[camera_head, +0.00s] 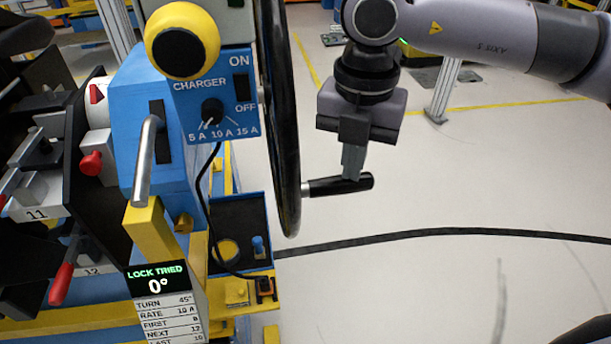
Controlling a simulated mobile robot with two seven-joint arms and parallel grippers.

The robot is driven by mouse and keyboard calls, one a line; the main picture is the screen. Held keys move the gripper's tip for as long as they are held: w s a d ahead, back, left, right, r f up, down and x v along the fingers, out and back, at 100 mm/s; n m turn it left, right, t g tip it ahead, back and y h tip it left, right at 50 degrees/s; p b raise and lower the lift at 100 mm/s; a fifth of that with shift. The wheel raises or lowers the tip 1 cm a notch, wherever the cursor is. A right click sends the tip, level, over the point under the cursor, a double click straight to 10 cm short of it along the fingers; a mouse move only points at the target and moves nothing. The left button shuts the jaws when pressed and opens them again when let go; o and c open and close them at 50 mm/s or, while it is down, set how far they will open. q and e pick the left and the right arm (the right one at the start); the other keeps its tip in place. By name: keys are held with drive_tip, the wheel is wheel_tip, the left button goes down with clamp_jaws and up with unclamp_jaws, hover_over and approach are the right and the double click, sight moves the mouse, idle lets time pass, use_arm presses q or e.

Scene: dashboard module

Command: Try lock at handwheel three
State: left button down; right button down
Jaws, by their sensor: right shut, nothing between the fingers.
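The handwheel (283,120) is a black ring seen nearly edge-on at the right side of the blue charger module. Its black crank handle (340,185) sticks out to the right from the lower rim on a short metal stub. My right gripper (352,172) points down with its fingers shut and empty. Its fingertips meet the top of the handle in the picture; I cannot tell whether they touch it. My left gripper is out of view.
The blue charger box (215,90) has a knob, ON/OFF switch and hanging black cable. A metal bar handle (145,160), a yellow round knob (180,45) and red-handled parts (62,283) crowd the left. The floor (450,190) to the right is clear.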

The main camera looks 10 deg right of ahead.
wheel_tip(320, 180, up, 8)
drive_tip(key=p, duration=0.4)
drive_tip(key=shift+f, duration=0.15)
idle(0.3)
drive_tip(key=shift+s, duration=0.1)
idle(0.3)
